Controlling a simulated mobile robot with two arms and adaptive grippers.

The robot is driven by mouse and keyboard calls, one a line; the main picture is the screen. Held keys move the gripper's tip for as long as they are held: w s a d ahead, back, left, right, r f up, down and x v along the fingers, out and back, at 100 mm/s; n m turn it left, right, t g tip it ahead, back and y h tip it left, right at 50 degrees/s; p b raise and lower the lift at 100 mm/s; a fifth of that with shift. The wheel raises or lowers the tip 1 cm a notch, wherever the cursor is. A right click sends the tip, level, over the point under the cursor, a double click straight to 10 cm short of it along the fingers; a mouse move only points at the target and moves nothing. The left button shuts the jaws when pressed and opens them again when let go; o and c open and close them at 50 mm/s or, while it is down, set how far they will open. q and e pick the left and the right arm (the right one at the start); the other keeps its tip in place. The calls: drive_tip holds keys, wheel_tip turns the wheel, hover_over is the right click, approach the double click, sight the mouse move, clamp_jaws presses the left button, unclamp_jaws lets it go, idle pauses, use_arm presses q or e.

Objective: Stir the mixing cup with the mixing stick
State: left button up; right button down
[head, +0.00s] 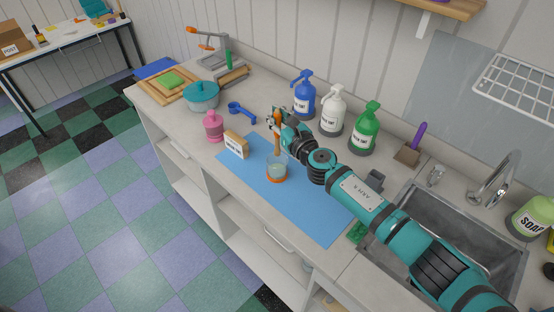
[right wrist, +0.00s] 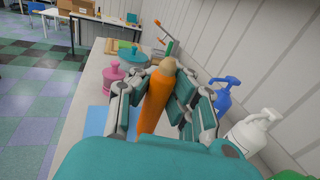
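The mixing cup (head: 277,172) is clear with an orange base and pale contents. It stands upright on the blue mat (head: 310,208) in the head view. My right gripper (head: 279,123) is above and just behind the cup, shut on the orange mixing stick (head: 277,144). The stick is roughly upright, its lower end at the cup's rim in the picture; I cannot tell whether it is inside. In the right wrist view, the stick (right wrist: 155,105), with a beige top, is between the fingers (right wrist: 156,100). The cup is hidden there. My left gripper is not in view.
A small labelled box (head: 235,145) and a pink bottle (head: 213,127) stand left of the cup. Blue (head: 303,97), white (head: 332,112) and green (head: 364,130) pump bottles stand behind my right arm. A sink (head: 458,235) is at the right.

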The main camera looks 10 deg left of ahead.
sight(276, 108)
drive_tip(key=shift+r, duration=0.1)
wheel_tip(276, 108, up, 5)
drive_tip(key=p, duration=0.5)
idle(0.4)
